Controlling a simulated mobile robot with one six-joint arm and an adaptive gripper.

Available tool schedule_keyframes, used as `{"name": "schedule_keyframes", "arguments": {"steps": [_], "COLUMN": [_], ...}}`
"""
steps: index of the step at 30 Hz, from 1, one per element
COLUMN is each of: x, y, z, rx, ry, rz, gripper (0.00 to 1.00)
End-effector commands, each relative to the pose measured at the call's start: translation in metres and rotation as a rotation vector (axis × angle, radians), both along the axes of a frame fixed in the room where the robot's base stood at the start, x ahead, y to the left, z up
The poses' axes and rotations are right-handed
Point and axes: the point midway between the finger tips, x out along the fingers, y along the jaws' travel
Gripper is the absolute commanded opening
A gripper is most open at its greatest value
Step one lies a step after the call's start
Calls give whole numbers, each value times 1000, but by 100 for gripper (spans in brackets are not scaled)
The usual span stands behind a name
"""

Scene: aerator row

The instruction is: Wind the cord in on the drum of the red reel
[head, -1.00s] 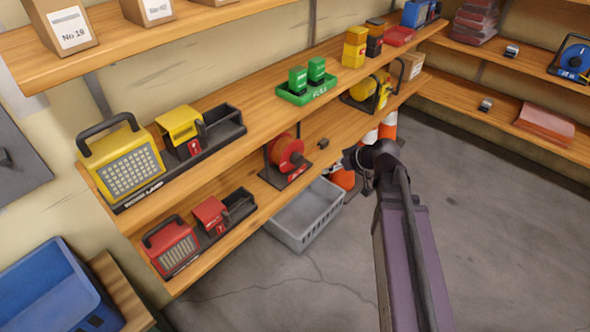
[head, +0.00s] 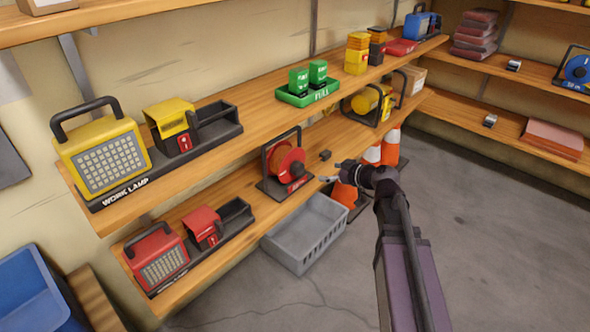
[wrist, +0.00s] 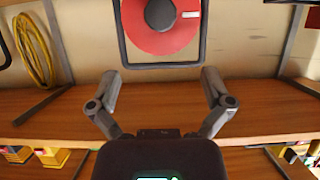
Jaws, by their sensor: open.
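The red reel (head: 287,162) stands upright in a black frame on the lower shelf in the head view. Its round red face with a dark hub also shows at the top of the wrist view (wrist: 143,40), cut off by the picture edge. A small dark block (head: 325,155) lies on the shelf to the right of the reel; I cannot tell whether it belongs to the cord. No loose length of cord can be made out. My gripper (head: 329,180) is open and empty, in front of the shelf and right of the reel. In the wrist view its fingers (wrist: 161,80) are spread wide, below and apart from the reel.
A grey crate (head: 268,243) and orange-white cones (head: 372,154) stand below the shelf. A red lamp (head: 157,254) is left on the same shelf. A yellow reel (head: 366,99) is to the right. The upper shelf (head: 240,103) overhangs the reel. The floor at right is open.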

Motion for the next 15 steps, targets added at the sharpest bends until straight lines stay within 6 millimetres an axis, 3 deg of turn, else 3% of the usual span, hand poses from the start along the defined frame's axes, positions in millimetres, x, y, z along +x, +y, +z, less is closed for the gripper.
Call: {"name": "schedule_keyframes", "arguments": {"steps": [15], "x": [14], "y": [16], "z": [-11], "rx": [1], "ry": [2], "rz": [0], "gripper": [100]}}
